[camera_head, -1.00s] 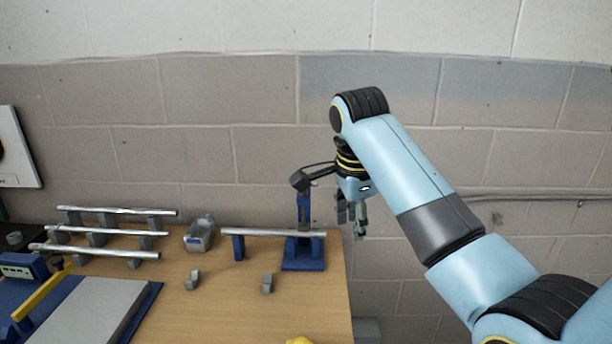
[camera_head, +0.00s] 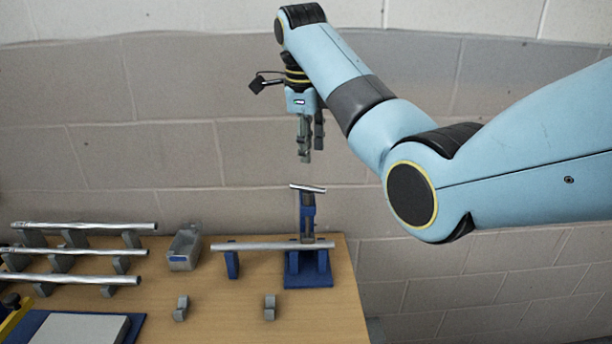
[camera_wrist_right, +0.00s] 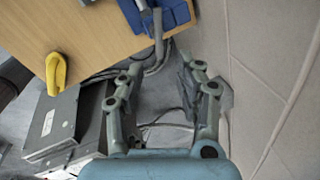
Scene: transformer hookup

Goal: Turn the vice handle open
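The blue vice (camera_head: 307,262) stands at the right edge of the wooden table, with a silver bar handle (camera_head: 307,188) on top, slightly tilted. A long metal tube (camera_head: 262,246) lies level from a blue support (camera_head: 231,264) to the vice. My right gripper (camera_head: 309,152) hangs above the handle in the head view, fingers pointing down, apart from it. In the right wrist view the fingers of my right gripper (camera_wrist_right: 165,68) are spread with nothing between them. The blue vice (camera_wrist_right: 178,12) shows at the top of that view, beyond the fingertips. My left gripper is not in view.
Two small grey blocks (camera_head: 270,307) sit on the table (camera_head: 225,320). A yellow object (camera_wrist_right: 56,73) shows in the wrist view. The wall is close behind.

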